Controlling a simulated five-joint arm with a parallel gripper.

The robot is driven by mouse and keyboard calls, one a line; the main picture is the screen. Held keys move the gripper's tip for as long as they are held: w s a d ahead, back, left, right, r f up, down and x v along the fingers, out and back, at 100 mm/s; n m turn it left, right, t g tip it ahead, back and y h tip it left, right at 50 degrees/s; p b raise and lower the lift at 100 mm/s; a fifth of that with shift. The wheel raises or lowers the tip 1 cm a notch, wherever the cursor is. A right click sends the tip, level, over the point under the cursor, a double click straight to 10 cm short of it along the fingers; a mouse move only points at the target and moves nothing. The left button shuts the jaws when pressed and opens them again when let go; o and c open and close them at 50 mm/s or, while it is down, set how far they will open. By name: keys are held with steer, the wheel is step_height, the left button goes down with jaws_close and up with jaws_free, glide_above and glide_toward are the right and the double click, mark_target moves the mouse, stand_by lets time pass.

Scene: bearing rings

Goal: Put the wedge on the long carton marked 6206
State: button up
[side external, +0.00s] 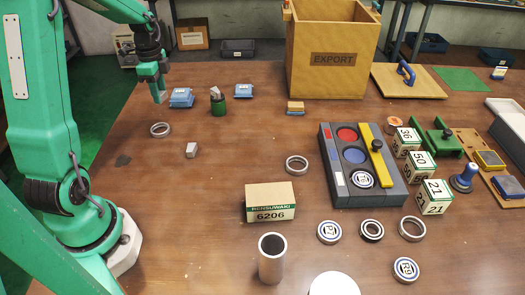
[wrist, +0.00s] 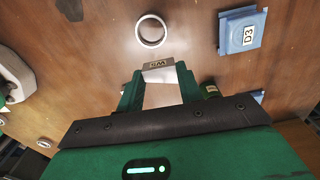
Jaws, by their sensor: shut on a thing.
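My gripper (side external: 157,98) hangs above the table at the upper left in the side view. In the wrist view its green fingers (wrist: 159,76) are closed on a small grey piece with dark lettering, which I take for the wedge (wrist: 158,66). The side view does not show the held piece clearly. The long carton marked 6206 (side external: 270,214) lies on the table at lower centre, well to the right of and nearer the camera than my gripper. Its tan top is bare. The carton does not show in the wrist view.
A small grey block (side external: 191,150) and a metal ring (side external: 160,129) lie near my gripper. Blue packs (side external: 181,98) and a green jar (side external: 217,106) stand behind. A metal tube (side external: 271,260) stands in front of the carton, and a dark tray (side external: 385,198) lies to its right.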

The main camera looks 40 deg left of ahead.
steer(key=w+d+r+m, duration=0.2)
steer(key=d+m, duration=0.2)
steer(key=d, duration=1)
steer(key=w+d+r+m, duration=0.2)
steer(key=w+d+m, duration=0.15)
steer(key=d, duration=0.95)
steer(key=s+d+r+m, duration=0.1)
steer(key=s+d+m, duration=0.4)
steer(key=d, duration=0.6)
steer(key=s+d+r+m, duration=0.1)
steer(key=s+d+m, duration=0.4)
steer(key=s+d, duration=0.5)
steer(key=shift+d+r, duration=0.3)
steer(key=shift+d, duration=0.65)
steer(key=shift+f, duration=0.1)
glide_above(270, 193)
step_height(270, 193, down, 7)
steer(key=shift+r, duration=0.1)
steer(key=shift+f, duration=2.05)
